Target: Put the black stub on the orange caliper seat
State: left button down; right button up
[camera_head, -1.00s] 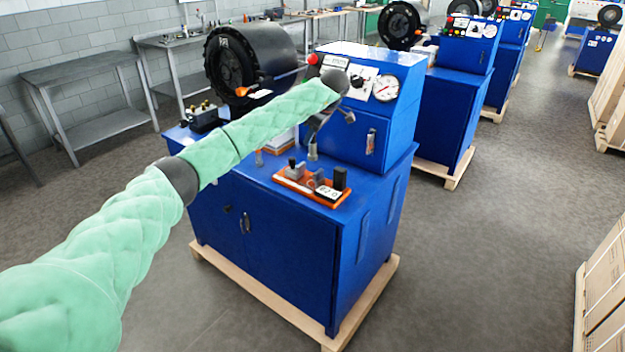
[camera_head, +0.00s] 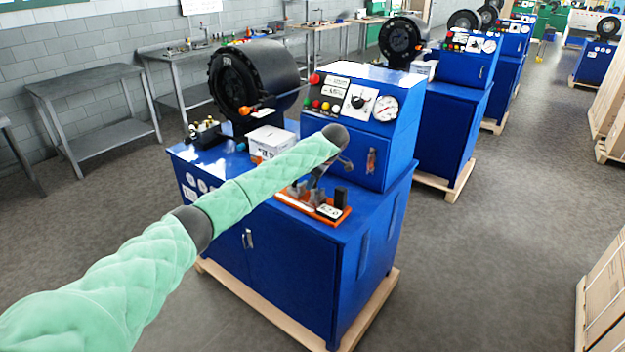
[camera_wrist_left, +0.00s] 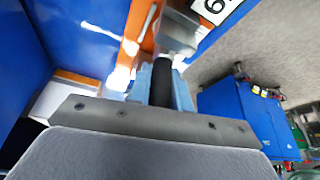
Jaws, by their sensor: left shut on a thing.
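The orange caliper seat (camera_head: 340,217) is a shallow orange base on the blue cabinet top, carrying grey metal pieces, a dark upright block (camera_head: 340,197) and a white number label (camera_head: 328,211). My left gripper (camera_head: 314,183) points down over its left and middle part, partly hidden by my forearm. In the left wrist view the gripper (camera_wrist_left: 162,95) is shut on the black stub (camera_wrist_left: 162,80), a dark cylinder between pale fingers. The orange base (camera_wrist_left: 139,22) shows just beyond it. Whether the stub touches the seat cannot be told. My right gripper is out of view.
The blue control box (camera_head: 360,125) with gauge and knobs rises behind the seat. A white box (camera_head: 268,140), a black tray of fittings (camera_head: 205,133) and a large black crimper drum (camera_head: 250,78) stand to the left. The front right cabinet top is clear.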

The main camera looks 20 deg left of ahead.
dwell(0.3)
pick_arm(q)
jog(key=c, duration=1.3)
grip_release()
jog(key=shift+f, duration=0.1)
